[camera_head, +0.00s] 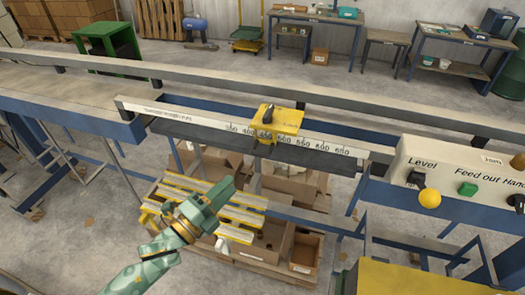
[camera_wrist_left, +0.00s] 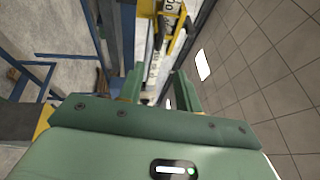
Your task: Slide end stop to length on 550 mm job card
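The yellow end stop (camera_head: 287,120) with its dark knob (camera_head: 268,115) sits on the white length scale (camera_head: 210,124), its lower part near the 450 mark. The 550 mark shows to its right. My left gripper (camera_head: 226,188) is in front of and below the scale, apart from the stop. In the left wrist view, the green fingers of my left gripper (camera_wrist_left: 157,80) stand apart with nothing between them. The end stop (camera_wrist_left: 172,12) shows beyond them at the top, partly cut off. I cannot make out a job card. My right gripper is not in view.
A control panel (camera_head: 455,165) with a level knob, a green button and a yellow ball stands right of the scale. Yellow-edged slats (camera_head: 245,215) and cardboard boxes (camera_head: 305,252) lie below the rail. A blue-framed table (camera_head: 70,105) is at left.

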